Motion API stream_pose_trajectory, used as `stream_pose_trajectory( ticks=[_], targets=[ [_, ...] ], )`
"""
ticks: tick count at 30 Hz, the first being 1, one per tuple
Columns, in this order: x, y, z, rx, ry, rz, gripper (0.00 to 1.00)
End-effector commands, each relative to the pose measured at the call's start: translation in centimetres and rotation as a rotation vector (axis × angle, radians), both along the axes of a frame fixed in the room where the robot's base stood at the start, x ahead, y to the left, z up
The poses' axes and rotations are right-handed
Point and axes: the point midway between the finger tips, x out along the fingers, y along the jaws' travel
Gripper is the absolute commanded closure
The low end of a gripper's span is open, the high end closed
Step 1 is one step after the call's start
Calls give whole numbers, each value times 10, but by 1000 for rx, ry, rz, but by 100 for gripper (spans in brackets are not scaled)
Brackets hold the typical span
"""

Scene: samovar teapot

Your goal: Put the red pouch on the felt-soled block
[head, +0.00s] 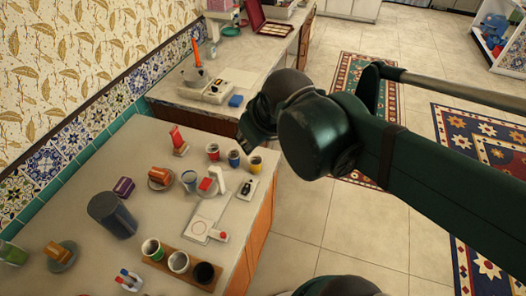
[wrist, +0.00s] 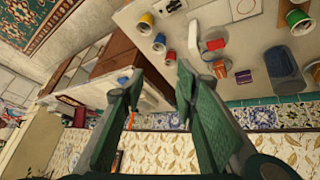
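A small red item (head: 206,184) lies beside a white upright piece on the counter and looks most like the red pouch; it also shows in the wrist view (wrist: 216,44). Another red item (head: 178,138) with a pale base stands nearer the counter's back edge. The felt-soled block cannot be told for sure: a purple block (head: 124,187) sits by the dark cylinder and a blue block (head: 235,101) lies on the far counter. No underside shows. My gripper (head: 256,122) is raised above the counters; in the wrist view its fingers (wrist: 160,75) are apart with nothing between them.
Several cups line the near counter, some on a brown tray (head: 180,272). A white board (head: 207,215) lies near the right edge. A tiled wall (head: 45,165) bounds the left.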

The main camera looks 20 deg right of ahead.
Motion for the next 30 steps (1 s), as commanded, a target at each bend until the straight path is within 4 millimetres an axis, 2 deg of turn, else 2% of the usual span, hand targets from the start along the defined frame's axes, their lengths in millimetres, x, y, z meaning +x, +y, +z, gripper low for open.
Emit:
stream_pose_trajectory(
  ticks=[4,12,30],
  targets=[
    [-23,-5,-9,70,-23,-98,70],
    [-43,-9,-17,146,-46,-199,70],
    [-45,-9,-18,156,-49,-211,70]
  ],
)
